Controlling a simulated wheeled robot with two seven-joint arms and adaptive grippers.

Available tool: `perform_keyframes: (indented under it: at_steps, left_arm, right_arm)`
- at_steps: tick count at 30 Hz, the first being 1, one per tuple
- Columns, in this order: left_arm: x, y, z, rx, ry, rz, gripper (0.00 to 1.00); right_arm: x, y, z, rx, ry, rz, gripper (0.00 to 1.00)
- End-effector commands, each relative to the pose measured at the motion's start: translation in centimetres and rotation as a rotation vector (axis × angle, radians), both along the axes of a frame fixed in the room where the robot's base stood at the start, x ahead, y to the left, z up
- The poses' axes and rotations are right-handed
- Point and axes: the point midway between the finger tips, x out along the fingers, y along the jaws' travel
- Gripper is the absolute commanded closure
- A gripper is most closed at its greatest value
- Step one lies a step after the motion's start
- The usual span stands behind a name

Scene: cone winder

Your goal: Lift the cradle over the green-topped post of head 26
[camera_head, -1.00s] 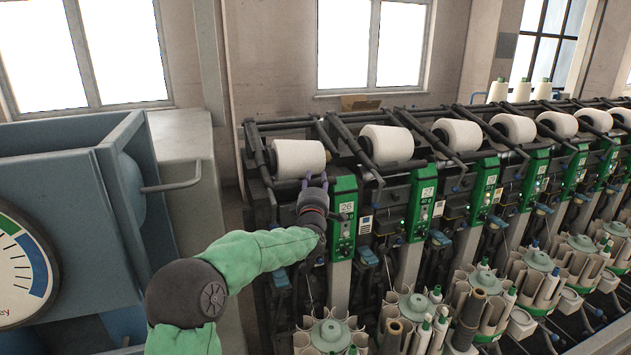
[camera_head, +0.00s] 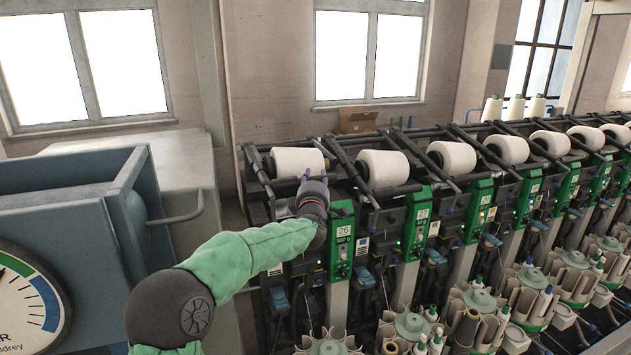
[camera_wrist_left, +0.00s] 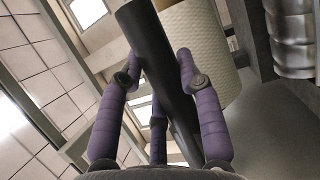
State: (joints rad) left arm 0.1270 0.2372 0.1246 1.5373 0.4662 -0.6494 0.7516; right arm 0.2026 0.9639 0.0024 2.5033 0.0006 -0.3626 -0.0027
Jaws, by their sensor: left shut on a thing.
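My left gripper (camera_head: 313,178) is at head 26, close in front of the right end of its white cone (camera_head: 297,161). It is shut on the cradle, a dark bar (camera_wrist_left: 150,42) that runs between the purple fingers in the left wrist view. The cone's ribbed side (camera_wrist_left: 205,45) shows behind the bar. The green-topped post (camera_head: 341,240) of head 26 stands just right of and below the gripper, with "26" and "500 g" on its panel. Fingers and wrist hide part of the cradle in the head view. My right gripper is not in view.
Head 27's green post (camera_head: 417,222) and white cone (camera_head: 383,168) are close on the right, with further heads beyond. A blue-grey cabinet (camera_head: 75,235) with a round dial (camera_head: 25,300) stands at the left. Dark frame bars cross above the cones.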

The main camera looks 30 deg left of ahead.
Motion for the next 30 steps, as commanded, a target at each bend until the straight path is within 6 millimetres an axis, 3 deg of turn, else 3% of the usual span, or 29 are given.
perform_keyframes:
  at_steps: [1,3,17,30]
  left_arm:
    - [0.0,0.0,-0.5,-0.003,0.008,-0.002,0.56]
    - [0.1,0.0,-0.5,-0.003,0.008,-0.002,0.4]
    - [-0.3,-0.4,-0.6,-0.004,0.008,-0.004,0.4]
    - [-6.1,-3.2,-1.0,-0.004,0.006,-0.003,0.4]
  right_arm:
    - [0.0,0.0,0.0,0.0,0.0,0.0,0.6]
    - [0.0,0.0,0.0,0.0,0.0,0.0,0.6]
    - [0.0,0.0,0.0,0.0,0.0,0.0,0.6]
    - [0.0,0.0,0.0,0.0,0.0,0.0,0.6]
